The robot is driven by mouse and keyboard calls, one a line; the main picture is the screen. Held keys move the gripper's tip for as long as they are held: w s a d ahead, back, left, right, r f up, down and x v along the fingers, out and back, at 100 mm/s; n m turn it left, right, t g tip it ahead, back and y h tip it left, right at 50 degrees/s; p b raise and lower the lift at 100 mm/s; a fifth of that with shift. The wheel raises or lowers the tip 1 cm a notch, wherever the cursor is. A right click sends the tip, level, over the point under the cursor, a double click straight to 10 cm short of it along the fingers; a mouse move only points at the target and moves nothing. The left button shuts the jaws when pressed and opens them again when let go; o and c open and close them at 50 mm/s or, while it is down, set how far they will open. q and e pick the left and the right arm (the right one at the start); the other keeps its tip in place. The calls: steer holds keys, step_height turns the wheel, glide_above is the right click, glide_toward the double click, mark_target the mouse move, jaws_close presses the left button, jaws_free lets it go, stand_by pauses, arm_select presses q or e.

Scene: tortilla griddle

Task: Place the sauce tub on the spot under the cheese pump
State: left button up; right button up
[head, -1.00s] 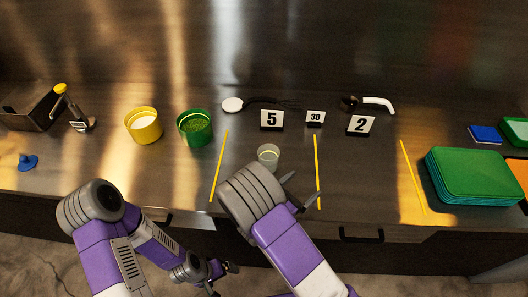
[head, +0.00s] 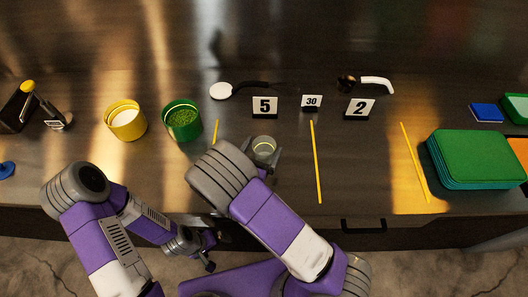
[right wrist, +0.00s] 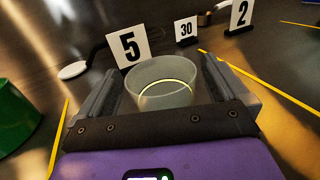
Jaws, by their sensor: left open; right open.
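The sauce tub (head: 264,146), a small translucent cup, stands upright on the counter in front of the "5" sign. In the right wrist view the tub (right wrist: 163,88) sits between the two fingers of my right gripper (right wrist: 165,85), which is open around it. In the head view my right gripper (head: 265,157) is partly hidden behind its own wrist. My left gripper (head: 210,252) is open and empty, low in front of the counter's edge. The cheese pump (head: 27,88), a dark box with a yellow knob and a spout, stands at the far left. The spot under its spout is not clearly visible.
A yellow tub (head: 126,122) and a green tub (head: 183,122) stand between the pump and the sauce tub. Yellow strips (head: 316,160) mark the counter. Green trays (head: 476,158) are at right.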

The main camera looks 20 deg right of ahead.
steer(key=shift+x, duration=0.8)
steer(key=shift+c, duration=0.5)
steer(key=shift+r, duration=0.1)
steer(key=c, duration=0.9)
